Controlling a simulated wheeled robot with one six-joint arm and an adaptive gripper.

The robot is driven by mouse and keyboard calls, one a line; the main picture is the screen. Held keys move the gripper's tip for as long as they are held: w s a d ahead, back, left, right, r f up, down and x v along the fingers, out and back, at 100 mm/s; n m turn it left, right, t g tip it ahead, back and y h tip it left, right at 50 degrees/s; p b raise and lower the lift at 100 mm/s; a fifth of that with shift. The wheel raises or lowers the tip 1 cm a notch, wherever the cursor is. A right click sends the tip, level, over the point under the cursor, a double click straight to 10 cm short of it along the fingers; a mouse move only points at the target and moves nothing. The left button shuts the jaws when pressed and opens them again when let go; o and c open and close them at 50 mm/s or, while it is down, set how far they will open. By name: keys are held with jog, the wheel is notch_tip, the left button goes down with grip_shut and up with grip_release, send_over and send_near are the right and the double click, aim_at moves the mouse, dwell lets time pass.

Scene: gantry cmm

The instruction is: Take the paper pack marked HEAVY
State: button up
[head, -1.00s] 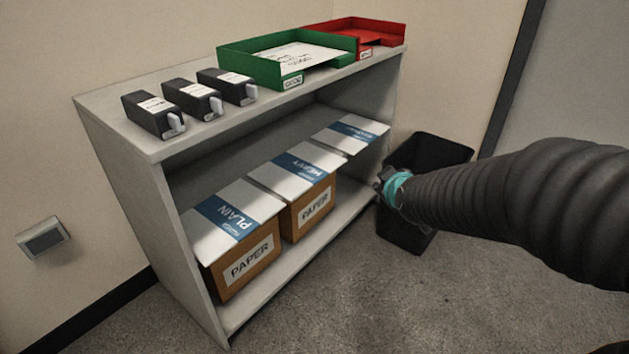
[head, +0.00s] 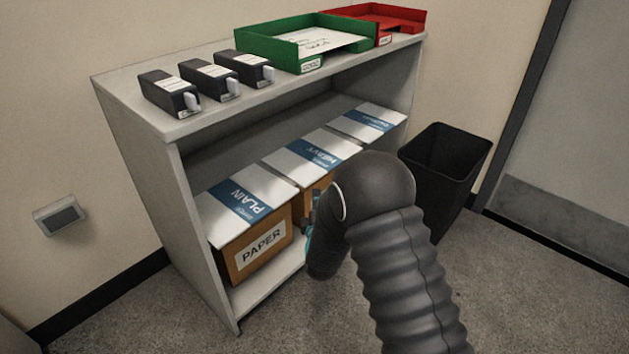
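The paper pack marked HEAVY (head: 312,157) lies in the middle of the lower shelf, on top of a brown box (head: 312,194). It is white with a blue band, and its lettering is upside down to me. To its left the pack marked PLAIN (head: 246,198) lies on a brown box labelled PAPER (head: 259,254). To its right is a third white pack with a blue band (head: 367,122), its word too small to read. My gripper (head: 312,225) is in front of the shelf, near the middle box. My arm hides most of it, so its fingers cannot be made out.
On the shelf unit's top (head: 130,88) stand several dark cartridges (head: 212,80), a green tray (head: 310,45) with paper and a red tray (head: 385,20). A black bin (head: 447,165) stands right of the unit. Carpet is clear at the right front.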

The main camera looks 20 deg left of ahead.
aim_at(315, 180)
jog(key=b+x, duration=0.1)
jog(key=x, duration=0.8)
jog(key=shift+w+a+f, duration=0.1)
jog(key=shift+w, duration=0.35)
grip_shut()
